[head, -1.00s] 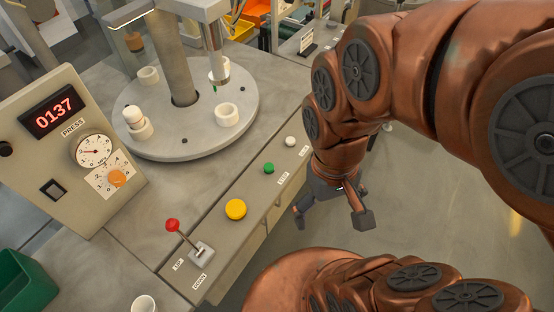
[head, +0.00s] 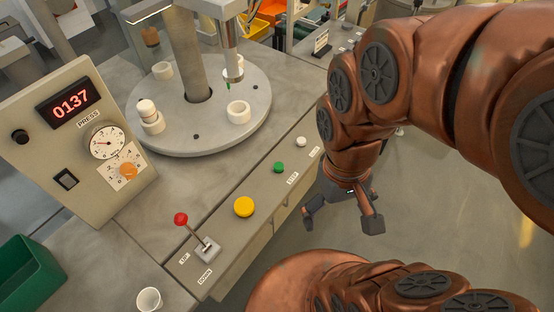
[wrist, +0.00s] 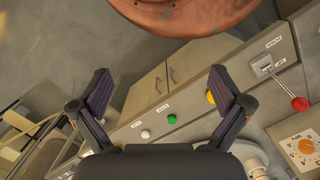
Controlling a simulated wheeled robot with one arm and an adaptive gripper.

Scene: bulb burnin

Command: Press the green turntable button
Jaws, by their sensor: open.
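The small green button (head: 279,167) is on the sloped front panel of the bench, between a large yellow button (head: 244,207) and a small white button (head: 301,142). The green button also shows in the wrist view (wrist: 172,119), between my spread fingers. The round grey turntable (head: 190,142) behind it carries several white ring holders; a white bulb-like part (head: 147,107) sits in one. My gripper (head: 341,222) is open and empty, to the right of the panel and apart from the buttons, out over the floor side.
A red-knobbed lever (head: 181,219) stands at the panel's near end. The press box (head: 80,140) with display 0137 is at left. A green bin (head: 25,275) and a white cup (head: 149,299) are at lower left. Open floor lies right of the bench.

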